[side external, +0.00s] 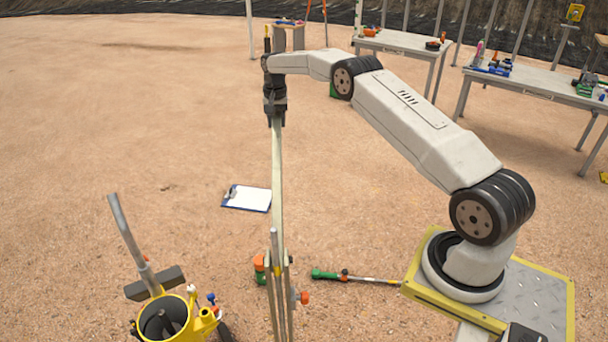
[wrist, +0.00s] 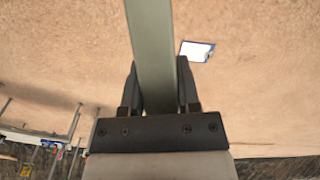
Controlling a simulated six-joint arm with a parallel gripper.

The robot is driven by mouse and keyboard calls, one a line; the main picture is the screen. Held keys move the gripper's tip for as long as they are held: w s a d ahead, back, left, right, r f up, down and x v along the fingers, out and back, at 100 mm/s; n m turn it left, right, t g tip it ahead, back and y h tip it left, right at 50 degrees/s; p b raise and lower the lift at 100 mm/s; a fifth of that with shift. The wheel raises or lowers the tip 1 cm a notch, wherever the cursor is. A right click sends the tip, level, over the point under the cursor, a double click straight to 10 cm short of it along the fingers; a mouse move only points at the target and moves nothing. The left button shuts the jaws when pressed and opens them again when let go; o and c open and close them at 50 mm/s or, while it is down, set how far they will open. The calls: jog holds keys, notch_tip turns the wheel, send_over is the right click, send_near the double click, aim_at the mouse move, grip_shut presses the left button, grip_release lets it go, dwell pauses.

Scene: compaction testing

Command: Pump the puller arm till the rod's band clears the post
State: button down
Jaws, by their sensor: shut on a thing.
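The puller arm (side external: 278,180) is a long pale bar standing nearly upright in the side view. Its lower end meets the metal post (side external: 274,308) at the bottom. My gripper (side external: 275,118) is shut on the bar's upper end, pointing down. In the wrist view the bar (wrist: 152,45) runs up between the two dark fingers (wrist: 157,88). A thin grey rod (side external: 275,243) shows at the post's top, in front of the bar.
A green-ended tool (side external: 330,275) lies right of the post. A yellow bucket (side external: 150,338) with tools stands at lower left. A clipboard (side external: 236,198) lies on the dirt behind the bar. Tables (side external: 405,41) stand at the back right. The ground at left is open.

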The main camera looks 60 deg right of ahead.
jog(key=shift+w, duration=0.1)
jog(key=shift+c, duration=1.6)
grip_release()
jog(key=shift+r, duration=3.9)
